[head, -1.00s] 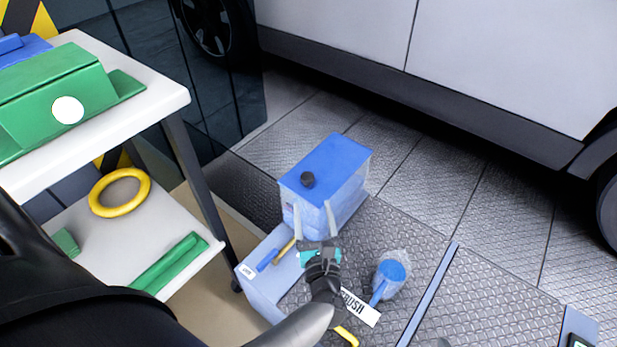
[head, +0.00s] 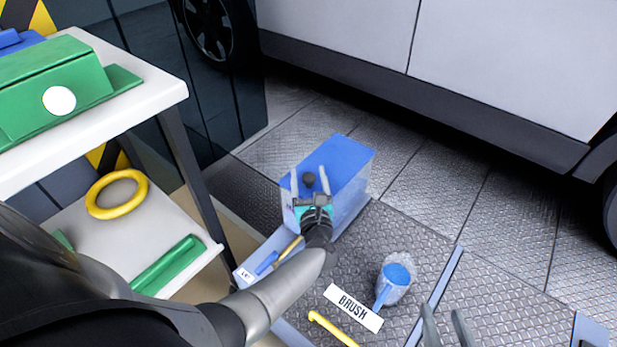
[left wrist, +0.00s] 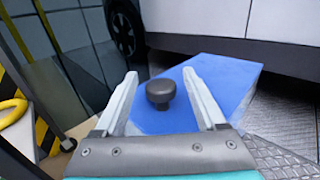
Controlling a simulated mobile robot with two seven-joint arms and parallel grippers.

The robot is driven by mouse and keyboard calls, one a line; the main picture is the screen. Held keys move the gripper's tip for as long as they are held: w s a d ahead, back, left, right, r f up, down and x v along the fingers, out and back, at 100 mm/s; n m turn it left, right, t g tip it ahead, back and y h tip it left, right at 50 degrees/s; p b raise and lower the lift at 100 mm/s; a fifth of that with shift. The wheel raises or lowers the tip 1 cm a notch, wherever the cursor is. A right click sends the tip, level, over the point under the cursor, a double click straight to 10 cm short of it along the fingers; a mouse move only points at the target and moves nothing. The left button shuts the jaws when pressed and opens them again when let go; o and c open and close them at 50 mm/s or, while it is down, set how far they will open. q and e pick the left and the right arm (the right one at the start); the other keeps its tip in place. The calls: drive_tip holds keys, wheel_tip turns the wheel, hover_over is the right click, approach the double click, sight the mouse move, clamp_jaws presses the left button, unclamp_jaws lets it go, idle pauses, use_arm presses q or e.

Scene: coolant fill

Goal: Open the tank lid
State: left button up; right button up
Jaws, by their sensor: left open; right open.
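The tank (head: 333,200) is a pale translucent blue box with a flat blue lid (head: 345,160) on top, and the lid looks closed. A dark round knob (head: 309,179) stands up from the lid near its front left. My left gripper (head: 309,180) is open, with its fingers on either side of the knob in the head view. In the left wrist view the knob (left wrist: 160,93) shows between and beyond the open fingers (left wrist: 163,90), with gaps on both sides. My right gripper (head: 445,322) is at the bottom edge of the head view, open and empty, partly cut off.
A white cart (head: 150,90) with green parts and a yellow ring (head: 117,194) stands at left. A blue brush (head: 396,278), a BRUSH label (head: 353,307) and a yellow handle (head: 330,328) lie right of my left arm. A vehicle (head: 450,70) stands behind the tank.

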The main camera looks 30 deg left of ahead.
use_arm(q)
drive_tip(key=shift+c, duration=0.2)
clamp_jaws()
idle(0.5)
idle(0.8)
